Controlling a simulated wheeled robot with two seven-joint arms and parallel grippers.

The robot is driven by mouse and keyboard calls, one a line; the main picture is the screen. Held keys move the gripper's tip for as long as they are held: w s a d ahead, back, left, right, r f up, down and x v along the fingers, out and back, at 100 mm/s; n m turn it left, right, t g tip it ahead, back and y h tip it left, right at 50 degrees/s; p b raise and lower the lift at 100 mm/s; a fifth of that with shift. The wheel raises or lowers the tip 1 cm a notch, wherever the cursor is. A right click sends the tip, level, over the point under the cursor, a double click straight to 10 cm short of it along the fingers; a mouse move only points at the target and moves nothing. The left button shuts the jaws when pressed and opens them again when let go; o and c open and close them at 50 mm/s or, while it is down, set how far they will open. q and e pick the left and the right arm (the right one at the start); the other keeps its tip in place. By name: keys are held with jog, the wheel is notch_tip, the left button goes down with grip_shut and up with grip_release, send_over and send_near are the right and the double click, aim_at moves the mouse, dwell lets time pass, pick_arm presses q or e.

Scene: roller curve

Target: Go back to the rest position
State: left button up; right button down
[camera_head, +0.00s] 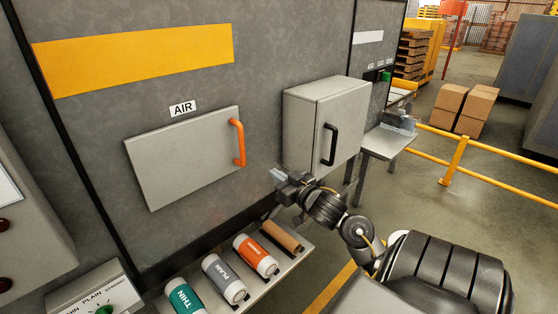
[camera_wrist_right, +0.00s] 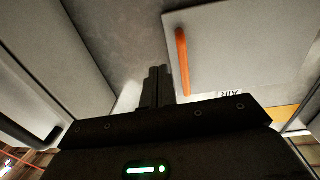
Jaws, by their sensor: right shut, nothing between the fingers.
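My right gripper (camera_head: 278,176) is shut and empty in the head view. It is in front of the grey machine wall, between the AIR panel and the grey box, above the shelf of rollers. In the right wrist view its fingers (camera_wrist_right: 157,86) are together with nothing between them. The AIR panel (camera_head: 180,160) is a grey door with an orange handle (camera_head: 238,143); it looks closed. The handle also shows in the right wrist view (camera_wrist_right: 183,60), beside the fingertips and apart from them. My left gripper is not in view.
A grey box (camera_head: 305,125) with a black handle (camera_head: 329,145) juts from the wall beside my right gripper. Below, a shelf holds a green THIN roller (camera_head: 186,298), a grey PLAIN roller (camera_head: 225,279), an orange roller (camera_head: 256,255) and a brown roller (camera_head: 283,236). Yellow rails (camera_head: 453,163) stand at right.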

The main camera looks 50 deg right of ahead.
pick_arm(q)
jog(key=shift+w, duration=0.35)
pick_arm(e)
jog(key=shift+s+a+r, duration=0.1)
jog(key=shift+s+a, duration=0.05)
jog(key=shift+s, duration=0.3)
